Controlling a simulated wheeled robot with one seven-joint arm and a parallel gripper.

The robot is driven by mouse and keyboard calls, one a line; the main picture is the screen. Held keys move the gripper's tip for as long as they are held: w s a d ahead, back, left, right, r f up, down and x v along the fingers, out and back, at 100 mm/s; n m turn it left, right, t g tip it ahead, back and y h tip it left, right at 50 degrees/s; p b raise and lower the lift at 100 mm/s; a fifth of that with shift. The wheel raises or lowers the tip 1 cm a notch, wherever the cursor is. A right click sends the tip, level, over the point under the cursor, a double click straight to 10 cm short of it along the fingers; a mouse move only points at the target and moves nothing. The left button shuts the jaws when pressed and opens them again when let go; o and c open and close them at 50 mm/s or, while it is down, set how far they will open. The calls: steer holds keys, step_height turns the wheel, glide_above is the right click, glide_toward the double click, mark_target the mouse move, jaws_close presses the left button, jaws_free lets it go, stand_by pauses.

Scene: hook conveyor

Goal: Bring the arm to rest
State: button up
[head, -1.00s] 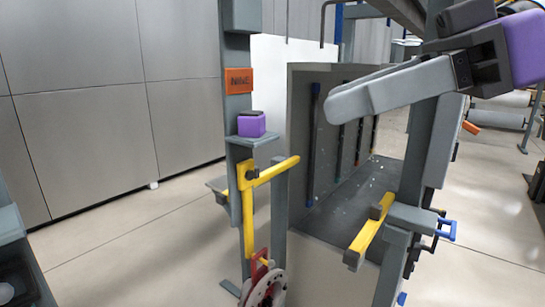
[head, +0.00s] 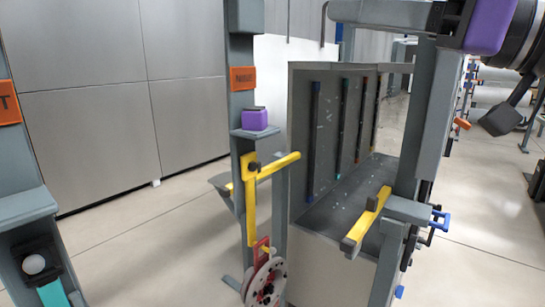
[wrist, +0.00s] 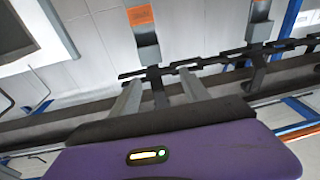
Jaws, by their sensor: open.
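My gripper (head: 335,12) shows at the top right of the head view, with one long grey finger pointing left from the purple hand, partly cut off by the frame's top edge. In the wrist view both grey fingers of my gripper (wrist: 160,77) stand apart beyond the purple hand, with nothing held between them. The fingers are raised in front of the overhead rail (wrist: 90,118), though I cannot tell how far off it is.
A grey open-sided booth (head: 345,215) with dark vertical strips stands at the centre. A yellow lever (head: 272,168) stands left of it, a yellow bar (head: 366,222) in front. A purple block (head: 254,119) sits on a post shelf.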

steer(key=w+d+f+m+t+h, duration=0.6)
steer(key=d+f+m+t, duration=0.4)
steer(key=t, duration=0.1)
steer(key=s+d+f+m+t+h, duration=0.1)
steer(key=s+d+f+m+h, duration=0.1)
steer(key=f+h, duration=0.3)
steer(key=s+d+f+m+h, duration=0.2)
steer(key=f+m, duration=0.1)
steer(key=f, duration=0.5)
steer(key=s+d+f+m+t+h, duration=0.1)
steer(key=s+d+f+m+h, duration=0.1)
steer(key=f+h, duration=0.3)
steer(key=s+a+f+n+g, duration=0.1)
steer(key=s+a+f+g, duration=0.1)
steer(key=s+f, duration=0.7)
steer(key=s+a+f+n+g+y, duration=0.1)
steer(key=s+f+g, duration=0.3)
steer(key=s+f, duration=0.5)
steer(key=s+a+f+n+g, duration=0.2)
steer(key=s+f, duration=0.7)
steer(key=s, duration=0.8)
steer(key=shift+s+a+f+n+g+y, duration=0.2)
steer(key=shift+a+f+n+g+y, duration=0.15)
steer(key=shift+a+n, duration=0.25)
